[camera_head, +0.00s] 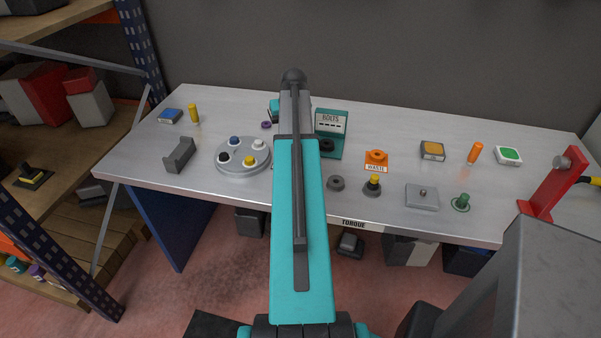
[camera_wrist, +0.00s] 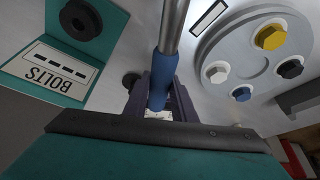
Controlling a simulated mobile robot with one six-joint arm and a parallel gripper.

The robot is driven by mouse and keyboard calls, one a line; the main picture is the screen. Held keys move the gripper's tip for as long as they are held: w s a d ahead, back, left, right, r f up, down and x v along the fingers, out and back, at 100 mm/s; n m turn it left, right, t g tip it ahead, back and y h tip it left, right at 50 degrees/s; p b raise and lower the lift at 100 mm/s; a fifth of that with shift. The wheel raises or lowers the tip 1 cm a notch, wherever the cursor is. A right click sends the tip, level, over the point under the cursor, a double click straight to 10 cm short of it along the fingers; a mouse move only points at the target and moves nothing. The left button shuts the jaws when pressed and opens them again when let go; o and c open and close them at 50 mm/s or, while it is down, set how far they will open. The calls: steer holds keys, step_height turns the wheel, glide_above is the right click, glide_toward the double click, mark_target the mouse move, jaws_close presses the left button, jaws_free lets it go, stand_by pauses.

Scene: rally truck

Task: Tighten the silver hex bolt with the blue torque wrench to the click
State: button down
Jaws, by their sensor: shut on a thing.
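The blue-handled torque wrench (camera_wrist: 160,72) is between the dark purple fingers of my gripper (camera_wrist: 158,98) in the wrist view. My gripper is shut on its blue handle, and its steel shaft runs up out of the picture. The wrench's head is out of view. The silver hex bolt (camera_wrist: 216,72) sits on a round grey plate (camera_wrist: 213,45), apart from the wrench shaft and to its right. In the head view, the silver bolt (camera_head: 259,145) is on the right of the plate (camera_head: 238,170). My arm hides the gripper and wrench there.
Yellow (camera_head: 249,160), blue (camera_head: 234,141) and black (camera_head: 223,158) bolts share the plate. A teal BOLTS stand (camera_head: 331,122) is right of my arm, and a grey cradle (camera_head: 180,155) is left of the plate. An orange WASTE holder (camera_head: 376,158) and several small items stand farther right.

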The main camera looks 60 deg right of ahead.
steer(key=shift+w+a+r, duration=0.2)
steer(key=shift+w+r, duration=0.05)
stand_by(0.6)
steer(key=shift+r+p, duration=1.75)
steer(key=shift+r, duration=0.85)
stand_by(4.5)
